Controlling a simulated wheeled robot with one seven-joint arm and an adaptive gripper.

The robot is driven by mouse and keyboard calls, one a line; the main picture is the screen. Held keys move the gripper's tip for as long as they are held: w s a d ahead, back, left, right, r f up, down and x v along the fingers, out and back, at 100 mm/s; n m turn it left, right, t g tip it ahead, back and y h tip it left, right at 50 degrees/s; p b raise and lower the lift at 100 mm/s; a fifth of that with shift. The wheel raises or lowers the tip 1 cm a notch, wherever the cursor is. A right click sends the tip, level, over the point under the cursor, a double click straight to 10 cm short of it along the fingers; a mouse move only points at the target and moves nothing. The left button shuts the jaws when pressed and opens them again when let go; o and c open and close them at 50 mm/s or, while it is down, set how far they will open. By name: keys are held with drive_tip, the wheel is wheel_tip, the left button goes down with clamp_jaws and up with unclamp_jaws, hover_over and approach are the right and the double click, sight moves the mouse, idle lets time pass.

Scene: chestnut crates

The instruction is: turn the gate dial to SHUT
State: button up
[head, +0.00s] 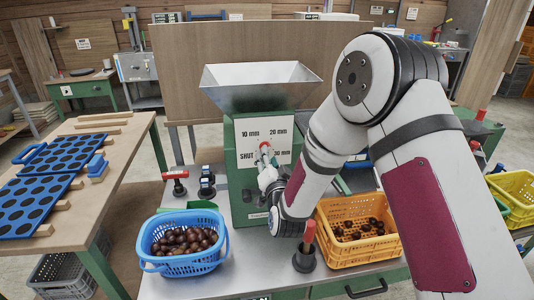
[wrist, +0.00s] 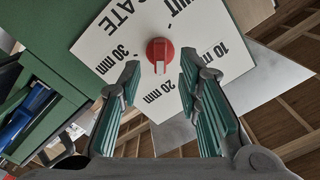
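The gate dial is a round red knob (wrist: 160,50) with a raised ridge, on a white plate (wrist: 110,45) marked SHUT, 10 mm, 20 mm and 30 mm. In the wrist view its ridge seems to point down toward 20 mm, away from SHUT. In the head view the dial (head: 265,147) is on the front of a green machine (head: 232,195).
A metal hopper (head: 258,78) tops the machine. A blue basket (head: 185,262) and an orange crate (head: 345,260), both holding chestnuts, stand either side below my arm. A red-handled tool (head: 309,232) stands in a dark cup between them.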

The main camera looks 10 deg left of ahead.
drive_tip(key=shift+x, duration=2.05)
drive_tip(key=shift+c, duration=0.3)
clamp_jaws()
